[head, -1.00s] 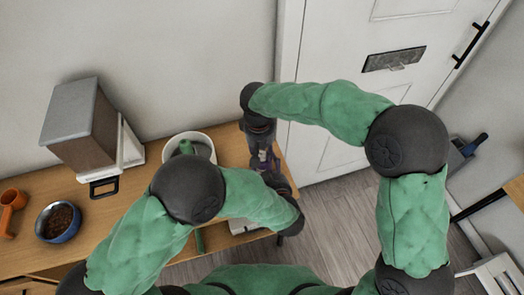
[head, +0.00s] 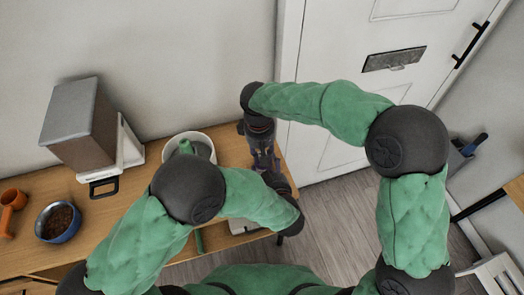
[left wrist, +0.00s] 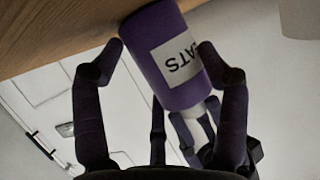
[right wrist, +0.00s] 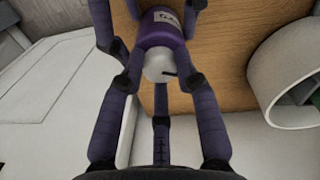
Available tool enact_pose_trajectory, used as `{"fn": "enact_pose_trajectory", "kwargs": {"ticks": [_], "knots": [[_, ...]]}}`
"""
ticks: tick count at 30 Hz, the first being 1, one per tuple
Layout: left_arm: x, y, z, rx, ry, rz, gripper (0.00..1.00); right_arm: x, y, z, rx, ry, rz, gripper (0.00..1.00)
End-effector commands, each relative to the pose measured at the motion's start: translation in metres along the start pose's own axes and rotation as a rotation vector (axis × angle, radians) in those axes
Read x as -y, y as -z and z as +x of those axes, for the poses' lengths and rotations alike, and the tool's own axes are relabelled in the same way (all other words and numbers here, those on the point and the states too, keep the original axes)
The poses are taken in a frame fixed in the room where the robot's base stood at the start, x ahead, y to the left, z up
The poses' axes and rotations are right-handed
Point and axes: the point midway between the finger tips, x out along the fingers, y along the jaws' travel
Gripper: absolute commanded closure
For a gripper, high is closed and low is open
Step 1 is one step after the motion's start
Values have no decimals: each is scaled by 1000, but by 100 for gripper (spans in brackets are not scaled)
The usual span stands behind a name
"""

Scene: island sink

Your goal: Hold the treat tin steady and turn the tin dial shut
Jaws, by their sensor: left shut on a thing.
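The treat tin is a purple cylinder with a white label; it shows in the left wrist view (left wrist: 163,45) and the right wrist view (right wrist: 163,30). My left gripper (left wrist: 162,58) is shut on the tin's body, one finger on each side. The tin dial (right wrist: 160,67) is a pale round cap with a dark pointer, facing the right wrist camera. My right gripper (right wrist: 161,75) has its fingers on either side of the dial, seemingly open; contact is unclear. In the head view, the left gripper (head: 268,168) and right gripper (head: 259,135) meet end to end and mostly hide the tin.
The wooden counter (head: 140,200) holds a white pot (head: 207,142), a grey-topped box dispenser (head: 80,130), a blue bowl of kibble (head: 60,218) and an orange object (head: 10,210). A white door (head: 330,60) stands behind my right arm.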

Motion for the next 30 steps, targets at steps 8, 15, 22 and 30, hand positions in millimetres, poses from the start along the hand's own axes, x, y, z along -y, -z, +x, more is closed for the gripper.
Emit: {"fn": "enact_pose_trajectory", "kwargs": {"ticks": [8, 15, 22, 30], "knots": [[0, -1, 0, 1, 0, 0, 64, 0, 0, 0, 0, 0, 0, 58], [0, 0, 0, 1, 0, 0, 64, 0, 0, 0, 0, -1, 11, 58], [0, -1, 0, 1, 1, 0, 64, 0, 0, 0, 0, -3, 143, 58], [0, -1, 0, 1, 1, 0, 64, 0, 1, -27, -5, -5, 268, 58]]}}
